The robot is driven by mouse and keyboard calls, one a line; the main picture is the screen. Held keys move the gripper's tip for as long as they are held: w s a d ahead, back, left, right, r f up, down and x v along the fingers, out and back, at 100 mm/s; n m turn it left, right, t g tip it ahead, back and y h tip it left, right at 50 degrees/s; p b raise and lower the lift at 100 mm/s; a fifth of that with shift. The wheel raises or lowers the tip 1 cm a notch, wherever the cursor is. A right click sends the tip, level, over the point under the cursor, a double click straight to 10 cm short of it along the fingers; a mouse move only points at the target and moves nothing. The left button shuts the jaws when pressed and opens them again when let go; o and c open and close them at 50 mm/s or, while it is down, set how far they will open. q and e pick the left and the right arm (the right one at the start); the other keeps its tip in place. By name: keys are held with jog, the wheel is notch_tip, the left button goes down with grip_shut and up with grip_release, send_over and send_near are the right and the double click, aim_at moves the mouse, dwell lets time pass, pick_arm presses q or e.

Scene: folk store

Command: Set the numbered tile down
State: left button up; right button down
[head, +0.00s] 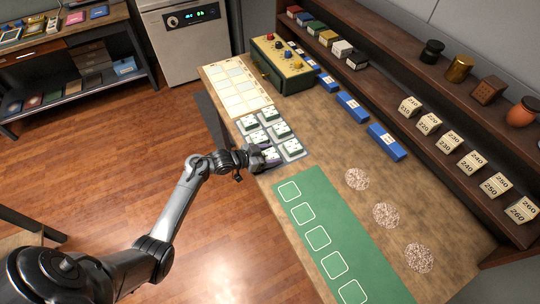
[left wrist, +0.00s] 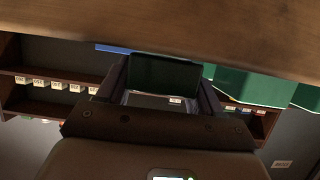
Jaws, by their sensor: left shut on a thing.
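My left gripper (head: 266,157) is at the near end of a grey tray (head: 283,160) on the counter. It is shut on a tile with a white face and green body (head: 270,153). In the left wrist view the tile's dark green side (left wrist: 163,73) shows between the two fingers. I cannot tell whether the tile touches the tray, and its number is not readable. Several similar tiles, such as one tile (head: 293,147), sit in the tray. A green mat (head: 330,228) with a row of empty white-outlined squares lies to the right of the gripper. My right gripper is not in view.
A cream grid board (head: 236,87) and a yellow-green box with knobs (head: 283,62) stand farther back. Blue blocks (head: 386,142) line the shelf side. Three speckled round patches (head: 386,215) lie beyond the mat. Shelves with numbered blocks (head: 447,140) border the counter's right side.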

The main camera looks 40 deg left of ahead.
pick_arm(q)
jog(key=shift+f, duration=0.1)
jog(key=shift+f, duration=0.1)
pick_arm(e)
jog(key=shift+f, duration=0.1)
pick_arm(q)
jog(key=o, duration=1.2)
jog(key=shift+c, duration=0.2)
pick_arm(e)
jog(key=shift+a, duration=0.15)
